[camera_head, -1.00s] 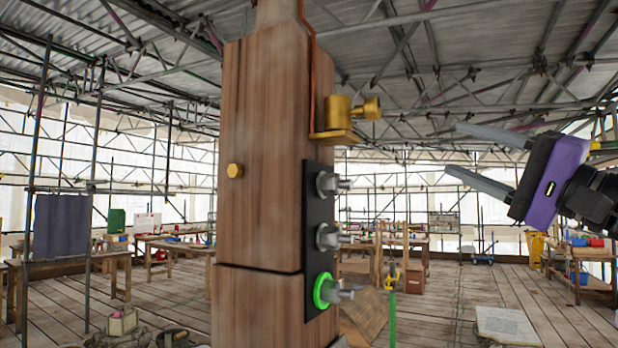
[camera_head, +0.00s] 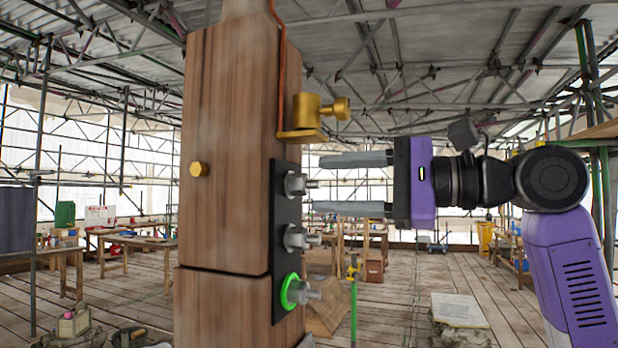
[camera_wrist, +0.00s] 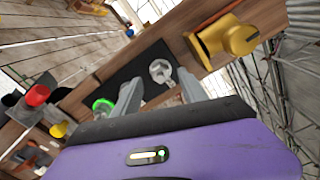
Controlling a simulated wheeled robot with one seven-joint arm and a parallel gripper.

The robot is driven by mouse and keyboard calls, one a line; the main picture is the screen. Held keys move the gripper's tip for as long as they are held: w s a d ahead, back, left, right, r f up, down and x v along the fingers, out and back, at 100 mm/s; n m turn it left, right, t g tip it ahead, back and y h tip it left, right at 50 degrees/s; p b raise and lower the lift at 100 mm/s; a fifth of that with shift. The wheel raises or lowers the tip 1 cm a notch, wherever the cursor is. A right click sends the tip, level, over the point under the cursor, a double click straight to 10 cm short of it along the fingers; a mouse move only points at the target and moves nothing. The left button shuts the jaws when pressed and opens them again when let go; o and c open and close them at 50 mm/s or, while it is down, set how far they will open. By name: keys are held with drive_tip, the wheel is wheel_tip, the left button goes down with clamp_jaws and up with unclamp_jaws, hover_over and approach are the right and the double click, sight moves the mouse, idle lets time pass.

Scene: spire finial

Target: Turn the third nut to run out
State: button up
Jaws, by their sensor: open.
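A wooden post (camera_head: 225,140) carries a black plate (camera_head: 285,220) with three grey nuts on studs in a column. The top nut (camera_head: 296,184) and middle nut (camera_head: 297,238) are plain grey. The lowest nut (camera_head: 299,291) has a bright green ring around it. My gripper (camera_head: 318,184) is open and level, at the height of the top nut, its fingertips close to that stud's end. In the wrist view the top nut (camera_wrist: 161,71) shows between the fingers and the green ring (camera_wrist: 103,105) lies left of them. The middle nut is mostly hidden there by the left finger.
A brass fitting (camera_head: 307,118) juts from the post just above the top nut, near my upper finger. A copper-coloured strip (camera_head: 282,70) runs up the post's edge. A brass bolt head (camera_head: 199,169) is on the post's left face. Space right of the lower nuts is clear.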

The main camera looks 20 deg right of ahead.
sight(307, 184)
drive_tip(key=shift+p+x, duration=0.45)
drive_tip(key=shift+x, duration=1.55)
clamp_jaws()
